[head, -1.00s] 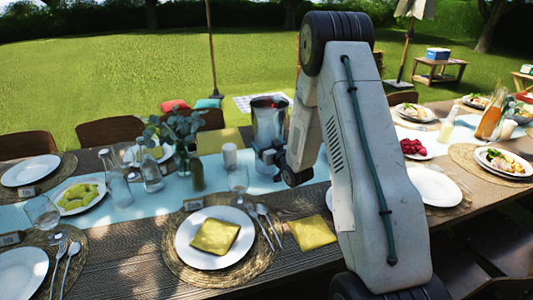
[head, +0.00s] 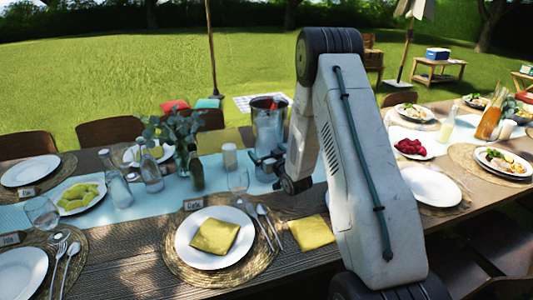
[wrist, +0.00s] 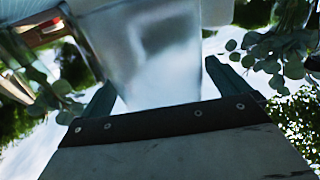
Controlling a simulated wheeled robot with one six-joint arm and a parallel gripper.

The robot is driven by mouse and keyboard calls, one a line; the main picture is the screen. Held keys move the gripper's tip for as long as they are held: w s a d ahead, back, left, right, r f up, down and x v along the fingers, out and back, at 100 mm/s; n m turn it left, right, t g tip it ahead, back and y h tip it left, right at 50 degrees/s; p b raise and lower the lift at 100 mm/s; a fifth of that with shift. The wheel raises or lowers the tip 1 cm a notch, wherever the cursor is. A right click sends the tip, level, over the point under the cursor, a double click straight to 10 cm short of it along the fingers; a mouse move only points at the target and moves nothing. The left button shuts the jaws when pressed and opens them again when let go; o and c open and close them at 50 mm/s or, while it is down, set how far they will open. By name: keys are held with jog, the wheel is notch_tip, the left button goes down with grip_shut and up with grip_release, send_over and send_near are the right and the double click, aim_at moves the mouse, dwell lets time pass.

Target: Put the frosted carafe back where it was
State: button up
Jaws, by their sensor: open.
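A tall pale grey vessel (head: 268,128), wide at the rim with something red at its top, stands on the blue runner behind my gripper. My gripper (head: 266,163) is low beside its front, with open jaws. In the wrist view a large, pale, cloudy body (wrist: 160,60) fills the space between and beyond the fingers (wrist: 163,92). I cannot tell whether the fingers touch it, or whether it is the frosted carafe. Two clear glass bottles, one (head: 116,182) and another (head: 151,174), stand further left on the runner.
A dark green bottle (head: 196,172), a white cylinder (head: 229,156), leafy stems (head: 178,128) and a wine glass (head: 238,181) crowd the left of my gripper. A plate with a yellow napkin (head: 214,237) lies in front. A yellow napkin (head: 311,232) lies beside my arm.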

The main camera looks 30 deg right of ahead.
jog(key=s+a, duration=0.1)
jog(key=s, duration=1.1)
jog(key=s+a+r+g, duration=0.3)
jog(key=a+r+g, duration=0.5)
jog(key=r, duration=0.5)
jog(key=s+a+r+g, duration=0.3)
jog(key=s+a, duration=0.1)
jog(key=s, duration=0.6)
jog(key=s+a+r+g+y, duration=0.1)
jog(key=s+a+r+g, duration=0.2)
jog(key=s, duration=0.7)
jog(key=s+a+r+n+g, duration=0.1)
jog(key=s+a+r+g, duration=0.1)
jog(key=s+a, duration=0.4)
jog(key=s+r, duration=0.1)
jog(key=s, duration=0.3)
jog(key=shift+s+r+g+y, duration=0.15)
jog(key=shift+r+g+y, duration=0.15)
jog(key=shift+r+g, duration=0.1)
